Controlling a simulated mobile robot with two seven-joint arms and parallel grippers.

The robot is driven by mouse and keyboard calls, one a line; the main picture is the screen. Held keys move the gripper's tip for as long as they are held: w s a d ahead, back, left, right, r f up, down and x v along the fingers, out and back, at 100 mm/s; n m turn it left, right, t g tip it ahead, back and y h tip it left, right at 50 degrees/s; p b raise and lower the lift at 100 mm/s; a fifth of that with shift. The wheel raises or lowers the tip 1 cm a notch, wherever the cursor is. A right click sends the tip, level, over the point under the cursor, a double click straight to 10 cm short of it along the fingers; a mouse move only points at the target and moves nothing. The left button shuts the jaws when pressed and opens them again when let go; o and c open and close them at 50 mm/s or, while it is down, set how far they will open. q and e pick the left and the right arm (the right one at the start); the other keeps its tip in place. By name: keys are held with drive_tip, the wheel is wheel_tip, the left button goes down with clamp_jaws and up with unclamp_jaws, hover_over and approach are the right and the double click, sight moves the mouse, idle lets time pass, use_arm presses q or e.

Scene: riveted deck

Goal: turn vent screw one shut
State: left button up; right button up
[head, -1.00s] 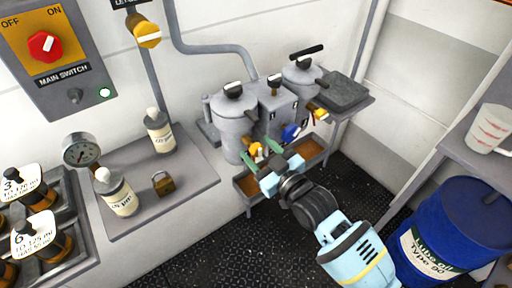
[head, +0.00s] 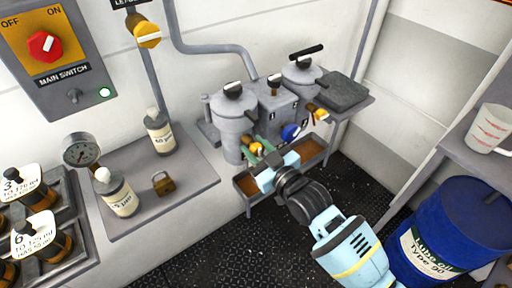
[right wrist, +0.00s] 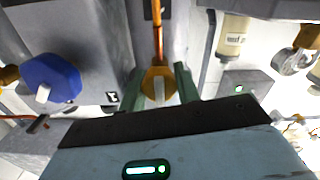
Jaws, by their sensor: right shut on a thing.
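The yellow vent screw (head: 254,147) sits low on the front of the left grey filter pot (head: 234,116). My right gripper (head: 260,154) is shut on this screw, with its green fingers on either side. In the right wrist view the screw (right wrist: 158,84) shows a pale stripe pointing roughly along the fingers, between the fingertips (right wrist: 159,88). A second yellow screw (head: 320,115) is on the right pot (head: 302,79). I cannot read for certain which number belongs to the held screw. My left gripper is not in view.
A blue knob (head: 290,132) on the block between the pots is close to my right gripper. Drip trays (head: 250,186) lie below.

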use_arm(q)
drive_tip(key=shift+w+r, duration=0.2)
use_arm(e)
drive_tip(key=shift+m, duration=0.3)
drive_tip(key=shift+m+p, duration=0.35)
drive_tip(key=shift+m, duration=0.55)
drive_tip(key=m, duration=0.2)
drive_tip(key=shift+m, duration=0.4)
drive_tip(key=m, duration=0.2)
drive_tip(key=shift+m+p, duration=0.3)
drive_tip(key=shift+p, duration=0.1)
drive_tip(key=m, duration=0.3)
drive_tip(key=shift+d+m, duration=0.1)
drive_tip(key=shift+m, duration=0.3)
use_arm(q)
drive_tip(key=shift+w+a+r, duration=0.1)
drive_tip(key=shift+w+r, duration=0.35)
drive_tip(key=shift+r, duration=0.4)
use_arm(e)
drive_tip(key=m, duration=0.6)
drive_tip(key=shift+f, duration=0.1)
drive_tip(key=shift+m, duration=0.3)
drive_tip(key=o, duration=1)
